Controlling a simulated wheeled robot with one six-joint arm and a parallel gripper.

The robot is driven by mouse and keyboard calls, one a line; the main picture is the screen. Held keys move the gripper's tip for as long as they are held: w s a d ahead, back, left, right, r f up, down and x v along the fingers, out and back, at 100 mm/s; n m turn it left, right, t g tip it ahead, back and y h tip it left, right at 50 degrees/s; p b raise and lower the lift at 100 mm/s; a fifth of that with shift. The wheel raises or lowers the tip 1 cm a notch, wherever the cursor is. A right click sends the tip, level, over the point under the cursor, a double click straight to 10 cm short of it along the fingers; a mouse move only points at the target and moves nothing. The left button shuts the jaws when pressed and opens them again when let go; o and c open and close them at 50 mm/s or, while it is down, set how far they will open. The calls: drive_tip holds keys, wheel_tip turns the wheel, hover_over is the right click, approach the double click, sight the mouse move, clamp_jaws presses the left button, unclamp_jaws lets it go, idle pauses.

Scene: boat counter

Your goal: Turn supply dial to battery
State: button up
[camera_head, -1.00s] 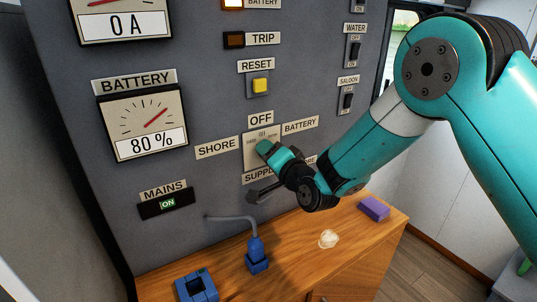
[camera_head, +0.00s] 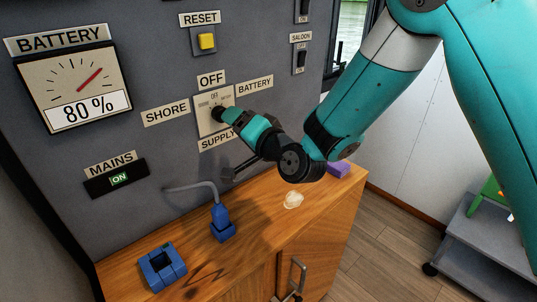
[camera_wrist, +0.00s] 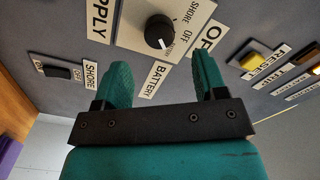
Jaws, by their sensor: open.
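The supply dial (camera_wrist: 158,31) is a round black knob with a white mark on a pale plate (camera_wrist: 135,48). In the wrist view its mark points down and slightly right, by the small battery print. The plate also shows in the head view (camera_head: 204,127), with OFF above, SHORE left, the BATTERY label (camera_head: 255,86) upper right and SUPPLY below. My gripper (camera_wrist: 161,66) is open, its two teal fingers on either side of the knob in the picture, tips just short of it. In the head view my gripper (camera_head: 231,116) is close in front of the plate, partly hiding it.
The yellow reset button (camera_head: 207,41) and battery gauge (camera_head: 75,88) are on the same panel. Below, the wooden counter (camera_head: 120,275) holds a blue plug (camera_head: 222,222), a blue socket block (camera_head: 162,267), a pale lump (camera_head: 293,200) and a purple block (camera_head: 339,169).

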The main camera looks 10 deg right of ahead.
drive_tip(key=b+v, duration=0.7)
drive_tip(key=v, duration=0.4)
drive_tip(key=s+a+f+n+g, duration=0.1)
drive_tip(key=s+f+n+g, duration=0.1)
drive_tip(key=s+n+g, duration=0.55)
drive_tip(key=s+d+f+n+g+h, duration=0.1)
drive_tip(key=s+d+n+g+h, duration=0.1)
drive_tip(key=s, duration=0.5)
drive_tip(key=s+d+f+n+g+h, duration=0.2)
drive_tip(key=s+d+g+h, duration=0.1)
drive_tip(key=s+d+g, duration=0.2)
drive_tip(key=shift+s+d+h, duration=0.4)
drive_tip(key=shift+s+d, duration=0.35)
drive_tip(key=shift+s, duration=0.35)
drive_tip(key=shift+g, duration=0.25)
